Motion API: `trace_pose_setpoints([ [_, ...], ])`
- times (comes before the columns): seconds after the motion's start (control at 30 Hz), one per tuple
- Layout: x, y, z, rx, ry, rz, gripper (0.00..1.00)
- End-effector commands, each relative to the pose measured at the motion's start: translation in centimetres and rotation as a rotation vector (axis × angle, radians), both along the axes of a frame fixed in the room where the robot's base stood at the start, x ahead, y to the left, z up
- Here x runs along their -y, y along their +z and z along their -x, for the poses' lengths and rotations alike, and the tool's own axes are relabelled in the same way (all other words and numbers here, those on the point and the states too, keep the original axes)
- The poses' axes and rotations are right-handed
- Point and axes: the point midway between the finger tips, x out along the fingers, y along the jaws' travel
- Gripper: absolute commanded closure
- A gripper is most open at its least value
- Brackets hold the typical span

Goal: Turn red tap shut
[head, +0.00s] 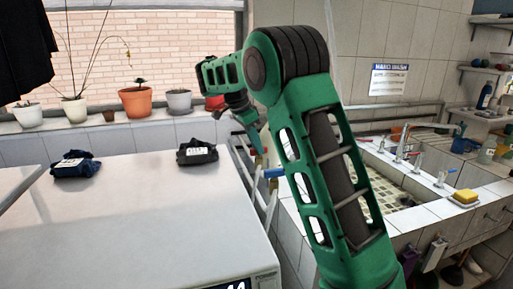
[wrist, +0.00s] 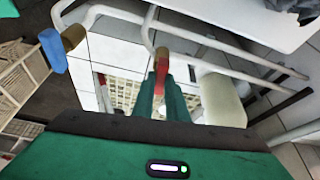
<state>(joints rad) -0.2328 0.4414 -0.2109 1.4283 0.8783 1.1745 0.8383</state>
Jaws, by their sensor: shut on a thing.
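The red tap (wrist: 162,56) shows in the wrist view as a small red handle on a brass-coloured body, at the bend of a white pipe. My gripper (wrist: 161,82) has its green fingers closed on this red handle, and the fingers hide part of it. How far the tap is turned cannot be told. In the head view my gripper (head: 258,148) reaches down behind the white worktop, and the red tap cannot be made out there. A blue tap (wrist: 54,50) on another white pipe is to the left in the wrist view; it also shows in the head view (head: 272,173).
White pipes (wrist: 225,48) run close around my gripper. A white worktop (head: 150,215) with two dark folded cloths is to the left in the head view. A tiled sink (head: 480,207) with taps and a yellow sponge is to the right. Potted plants line the window sill.

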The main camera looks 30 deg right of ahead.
Motion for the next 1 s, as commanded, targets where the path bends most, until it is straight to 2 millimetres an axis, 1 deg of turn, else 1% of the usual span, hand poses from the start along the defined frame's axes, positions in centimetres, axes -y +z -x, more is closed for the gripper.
trace_pose_setpoints([
  [0.03,-0.14,0.11,-0.27,0.005,-0.023,0.001,1.00],
  [0.33,-0.11,0.18,-0.34,0.006,-0.130,0.001,1.00],
  [0.87,-0.09,0.26,-0.38,0.008,-0.153,0.001,1.00],
  [0.9,-0.09,0.26,-0.38,0.008,-0.153,0.001,0.83],
  [0.97,-0.07,0.24,-0.36,0.007,-0.153,0.001,0.69],
  [1.0,-0.06,0.22,-0.32,0.006,-0.153,0.001,0.69],
])
